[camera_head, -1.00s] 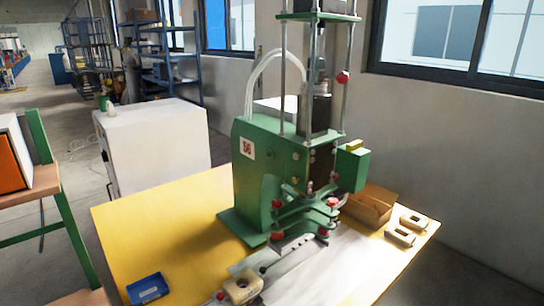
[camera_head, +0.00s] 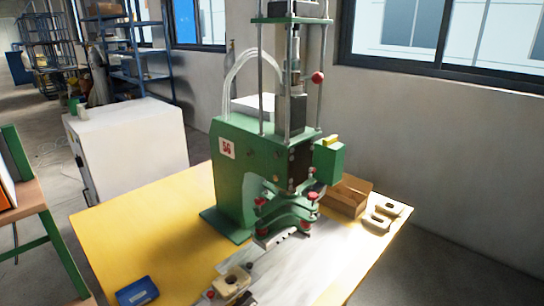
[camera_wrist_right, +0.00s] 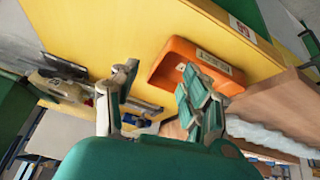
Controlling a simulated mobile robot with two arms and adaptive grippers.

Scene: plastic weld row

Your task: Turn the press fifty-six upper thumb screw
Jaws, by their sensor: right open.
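The green press (camera_head: 232,185) bears a "56" label (camera_head: 227,148) and stands on a yellow-topped table (camera_head: 110,240). A red knob (camera_head: 318,77) sits high on its right rod. Several more red knobs, such as one at the lower clamp (camera_head: 313,196), sit near the tooling. I cannot tell for sure which knob is the upper thumb screw. My right gripper (camera_wrist_right: 157,72) is open and empty in the right wrist view, with an orange bin (camera_wrist_right: 172,64) just beyond its fingers. That view shows no thumb screw clearly. My left gripper is not in view.
A blue tray (camera_head: 137,292) and a beige part (camera_head: 232,280) lie on the table's near side. A brown box (camera_head: 346,198) and two beige parts (camera_head: 377,221) lie right of the press. A white cabinet (camera_head: 135,145) stands behind on the left.

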